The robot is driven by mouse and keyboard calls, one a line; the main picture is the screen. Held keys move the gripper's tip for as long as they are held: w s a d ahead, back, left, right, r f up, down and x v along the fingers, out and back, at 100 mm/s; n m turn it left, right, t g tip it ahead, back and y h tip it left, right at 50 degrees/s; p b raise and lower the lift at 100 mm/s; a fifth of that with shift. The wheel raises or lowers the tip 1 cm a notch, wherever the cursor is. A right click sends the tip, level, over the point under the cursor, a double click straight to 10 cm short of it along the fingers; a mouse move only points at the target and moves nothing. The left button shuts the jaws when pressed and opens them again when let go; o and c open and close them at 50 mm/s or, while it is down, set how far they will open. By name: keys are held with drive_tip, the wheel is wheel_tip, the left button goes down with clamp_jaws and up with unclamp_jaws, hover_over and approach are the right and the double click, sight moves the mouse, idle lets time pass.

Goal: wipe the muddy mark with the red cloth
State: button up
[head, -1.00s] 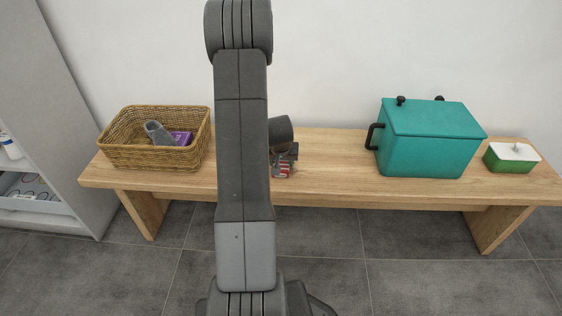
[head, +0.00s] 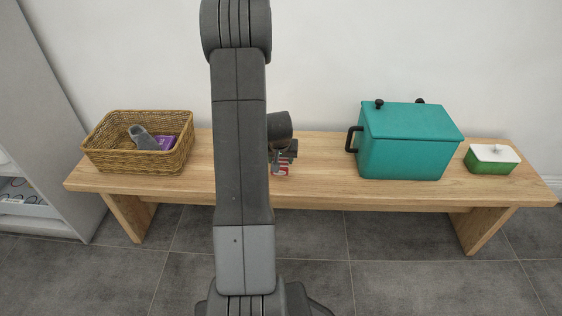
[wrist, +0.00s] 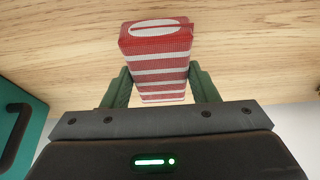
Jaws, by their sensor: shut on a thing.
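The red cloth (wrist: 158,62), with white stripes, is a folded block between the two fingers of my gripper (wrist: 158,85) in the wrist view. The fingers are shut on its sides. I cannot tell whether the cloth touches the wood. I see no muddy mark in either view; my arm hides part of the bench.
The wooden bench (head: 320,160) stands against a white wall. A wicker basket (head: 110,160) with a grey item and a purple box is at its left. A teal box (head: 405,145) with a black handle and a green dish (head: 490,163) with a white lid stand at its right.

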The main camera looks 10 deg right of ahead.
drive_tip(key=shift+r+p, duration=1.35)
drive_tip(key=shift+r, duration=1.15)
